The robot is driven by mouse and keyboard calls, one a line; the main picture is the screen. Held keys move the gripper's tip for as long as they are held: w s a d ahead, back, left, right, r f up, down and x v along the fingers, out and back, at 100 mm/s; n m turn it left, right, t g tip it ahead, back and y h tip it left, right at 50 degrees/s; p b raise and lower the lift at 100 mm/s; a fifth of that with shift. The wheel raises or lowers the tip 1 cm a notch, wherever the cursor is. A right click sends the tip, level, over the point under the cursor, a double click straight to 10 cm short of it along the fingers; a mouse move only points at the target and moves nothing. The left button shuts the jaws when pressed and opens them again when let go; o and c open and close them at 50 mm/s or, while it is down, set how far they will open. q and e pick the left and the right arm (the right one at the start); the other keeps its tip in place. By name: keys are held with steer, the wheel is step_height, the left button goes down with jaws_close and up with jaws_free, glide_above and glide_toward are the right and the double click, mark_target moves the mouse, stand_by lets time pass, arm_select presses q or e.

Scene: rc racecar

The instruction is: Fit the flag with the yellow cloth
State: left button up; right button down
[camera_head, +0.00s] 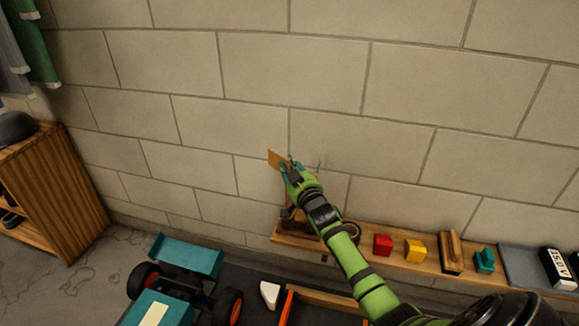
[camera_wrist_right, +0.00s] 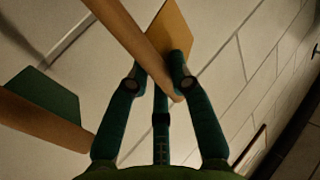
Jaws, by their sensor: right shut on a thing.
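The flag with the yellow cloth (camera_head: 275,159) is up in front of the wall, at the tip of my right gripper (camera_head: 291,170). In the right wrist view, my right gripper (camera_wrist_right: 158,82) is shut on its wooden pole (camera_wrist_right: 128,32), with the yellow cloth (camera_wrist_right: 176,30) just beyond the fingers. The teal racecar shows at the lower left of the head view, with its rear wing (camera_head: 186,255) and body (camera_head: 158,309). Its front end is cut off by the frame. My left gripper is not in view.
A wooden shelf (camera_head: 372,255) along the wall holds a red block (camera_head: 383,245), a yellow block (camera_head: 415,250) and other items. A second flag with a green cloth (camera_wrist_right: 48,95) shows in the wrist view. A wooden cabinet (camera_head: 62,195) stands at the left.

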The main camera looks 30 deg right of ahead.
steer(key=shift+f+b, duration=1.4)
steer(key=shift+f, duration=0.55)
steer(key=c, duration=1)
jaws_free()
steer(key=v, duration=1.2)
